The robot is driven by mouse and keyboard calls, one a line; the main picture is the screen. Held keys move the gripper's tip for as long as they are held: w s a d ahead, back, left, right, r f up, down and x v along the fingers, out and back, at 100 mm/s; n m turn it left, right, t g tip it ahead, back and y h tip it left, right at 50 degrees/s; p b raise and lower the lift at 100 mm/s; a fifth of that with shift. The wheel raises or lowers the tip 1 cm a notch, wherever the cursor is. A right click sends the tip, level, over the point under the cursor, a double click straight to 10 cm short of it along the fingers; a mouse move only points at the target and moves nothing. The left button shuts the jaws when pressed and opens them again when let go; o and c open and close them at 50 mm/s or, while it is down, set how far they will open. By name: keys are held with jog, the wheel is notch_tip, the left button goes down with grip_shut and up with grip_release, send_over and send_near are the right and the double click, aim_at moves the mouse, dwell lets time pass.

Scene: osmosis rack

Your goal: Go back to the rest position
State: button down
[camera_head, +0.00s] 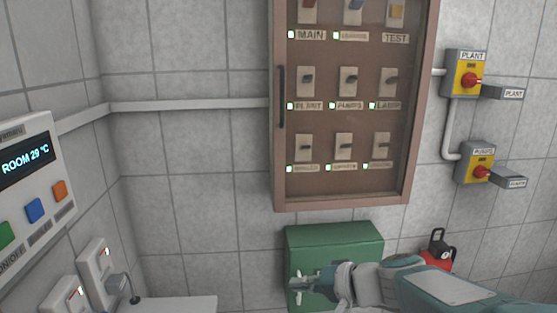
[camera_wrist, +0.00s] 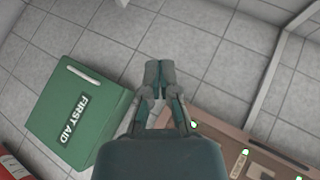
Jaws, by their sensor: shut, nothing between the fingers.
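My gripper (camera_head: 301,281) is low in the head view, in front of a green box on the wall, with my arm reaching in from the lower right. In the wrist view my gripper (camera_wrist: 158,72) points away from the camera, its two fingers together with nothing between them. It appears apart from the first aid box and from the cabinet in that view.
The green first aid box (camera_head: 335,240) also shows in the wrist view (camera_wrist: 92,112). A framed switch cabinet (camera_head: 273,150) hangs above it. Yellow switch boxes (camera_head: 464,73) are at right. A room display panel (camera_head: 30,180) is at left.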

jog(key=s+d+f+n+h, duration=0.1)
jog(key=s+d+h, duration=0.4)
jog(key=s, duration=0.3)
jog(key=s+d+f+n+h, duration=0.1)
jog(key=s+d+n+h, duration=0.1)
jog(key=s+d+h, duration=0.3)
jog(key=s+d, duration=0.1)
jog(key=s, duration=0.3)
jog(key=shift+n+g+h, duration=0.3)
jog(key=shift+g, duration=0.1)
